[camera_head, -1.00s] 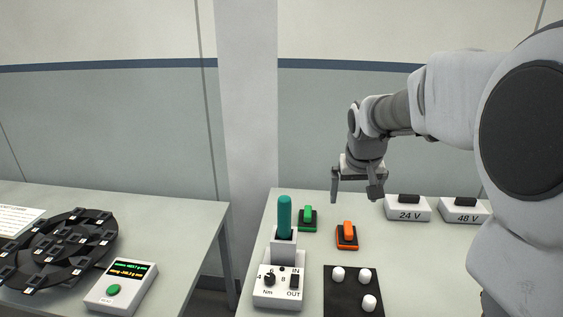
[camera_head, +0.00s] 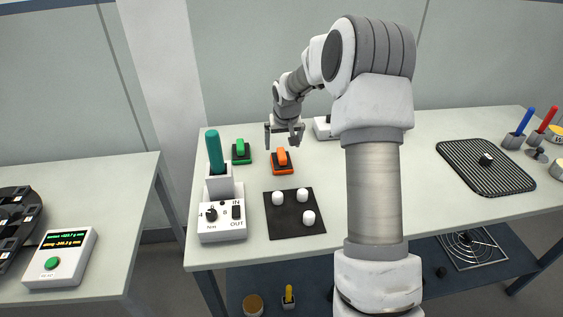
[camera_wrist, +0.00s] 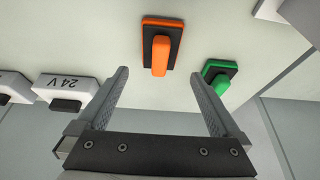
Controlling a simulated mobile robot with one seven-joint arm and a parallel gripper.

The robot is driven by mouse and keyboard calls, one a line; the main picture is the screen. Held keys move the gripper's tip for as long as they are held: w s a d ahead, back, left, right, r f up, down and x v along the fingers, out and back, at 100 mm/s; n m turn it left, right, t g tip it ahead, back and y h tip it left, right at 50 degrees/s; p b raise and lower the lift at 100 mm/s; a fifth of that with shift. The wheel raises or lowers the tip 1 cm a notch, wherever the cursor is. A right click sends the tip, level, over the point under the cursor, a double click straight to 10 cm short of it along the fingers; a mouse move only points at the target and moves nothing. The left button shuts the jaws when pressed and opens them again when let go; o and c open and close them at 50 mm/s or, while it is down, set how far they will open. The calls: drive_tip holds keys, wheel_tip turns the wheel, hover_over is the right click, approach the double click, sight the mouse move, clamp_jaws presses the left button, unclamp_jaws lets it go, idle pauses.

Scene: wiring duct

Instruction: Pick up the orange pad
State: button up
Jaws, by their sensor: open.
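The orange pad (camera_head: 282,161) lies on the table, an orange and black base with a raised orange grip on top. In the wrist view the orange pad (camera_wrist: 159,50) shows ahead of the fingertips, between their lines. My gripper (camera_head: 284,137) is open and empty, above and a little behind the pad in the head view. Its two fingers also show in the wrist view (camera_wrist: 158,80), apart from the pad with nothing between them. My arm hides part of the table to the right.
A green pad (camera_head: 241,151) sits left of the orange one, near the teal-handled tool (camera_head: 215,152) in its grey holder. A black mat (camera_head: 294,229) with white knobs lies in front. A 24 V box (camera_wrist: 64,88) stands close on the other side.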

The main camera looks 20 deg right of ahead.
sight(282, 153)
drive_tip(key=x, duration=0.7)
drive_tip(key=shift+f, duration=0.15)
drive_tip(key=c, duration=1.2)
drive_tip(key=r, duration=0.4)
drive_tip(key=shift+w+d+r, duration=0.1)
drive_tip(key=shift+d+r, duration=0.15)
drive_tip(key=shift+r, duration=0.1)
drive_tip(key=d+r, duration=0.2)
drive_tip(key=d, duration=0.1)
drive_tip(key=w+d+r, duration=0.1)
drive_tip(key=d+r, duration=0.1)
drive_tip(key=d, duration=0.2)
drive_tip(key=w+d+r+p, duration=0.1)
drive_tip(key=d+r, duration=0.1)
drive_tip(key=d, duration=0.2)
drive_tip(key=shift+w+r, duration=0.15)
drive_tip(key=shift+r, duration=0.05)
